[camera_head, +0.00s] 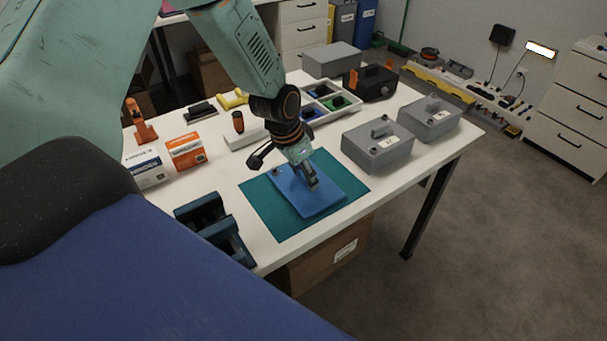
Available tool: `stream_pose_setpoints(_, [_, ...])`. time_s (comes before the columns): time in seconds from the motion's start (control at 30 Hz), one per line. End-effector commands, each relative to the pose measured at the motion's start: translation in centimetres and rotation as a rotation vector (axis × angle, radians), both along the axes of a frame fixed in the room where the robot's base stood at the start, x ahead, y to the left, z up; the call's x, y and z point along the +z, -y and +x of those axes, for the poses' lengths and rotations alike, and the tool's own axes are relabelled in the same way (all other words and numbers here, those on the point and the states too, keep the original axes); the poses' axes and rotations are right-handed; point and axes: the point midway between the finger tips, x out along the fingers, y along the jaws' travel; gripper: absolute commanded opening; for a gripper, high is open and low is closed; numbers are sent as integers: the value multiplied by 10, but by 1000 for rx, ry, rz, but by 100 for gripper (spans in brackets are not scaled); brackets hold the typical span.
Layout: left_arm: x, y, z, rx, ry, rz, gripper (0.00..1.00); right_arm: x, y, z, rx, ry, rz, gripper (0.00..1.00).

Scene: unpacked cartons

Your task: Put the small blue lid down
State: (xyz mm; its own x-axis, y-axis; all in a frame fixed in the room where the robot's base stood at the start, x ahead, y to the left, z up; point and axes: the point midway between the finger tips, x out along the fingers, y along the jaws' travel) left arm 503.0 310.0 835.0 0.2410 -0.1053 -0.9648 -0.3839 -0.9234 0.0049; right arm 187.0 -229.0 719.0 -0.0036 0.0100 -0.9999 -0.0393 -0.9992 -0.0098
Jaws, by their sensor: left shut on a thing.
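The small blue lid (318,206) is a flat blue plate over the teal mat (262,208) near the front of the white table. My left gripper (312,184) comes down from above and is shut on the lid, around its middle. The gripper hides the part that it grips. The lid looks roughly level, and teal mat shows around it. I cannot tell whether its underside touches the mat. My right gripper is not in view.
Two grey lidded boxes (378,153) (430,125) stand right of the mat. A dark blue rack (215,232) stands to its left. Orange (185,152) and white-blue (147,170) cartons stand farther left. A white divided tray (349,112) lies behind. The table's front edge is close to the mat.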

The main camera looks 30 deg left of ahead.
Motion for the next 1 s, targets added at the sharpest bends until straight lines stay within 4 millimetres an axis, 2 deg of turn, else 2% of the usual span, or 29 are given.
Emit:
stream_pose_setpoints(0.27, [-3, 0, 0, 0, 1, 0, 17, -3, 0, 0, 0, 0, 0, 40])
stream_pose_setpoints(0.3, [-3, 0, 0, 0, 1, 0, 54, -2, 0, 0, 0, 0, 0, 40])
stream_pose_setpoints(0.53, [-2, 0, 0, 0, 1, 0, 73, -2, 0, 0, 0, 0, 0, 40])
stream_pose_setpoints(0.87, [-1, 0, 0, 0, 1, 0, 75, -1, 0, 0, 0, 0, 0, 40])
stream_pose_setpoints(1.0, [7, 0, 0, -1, 1, 0, 75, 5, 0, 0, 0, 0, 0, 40])
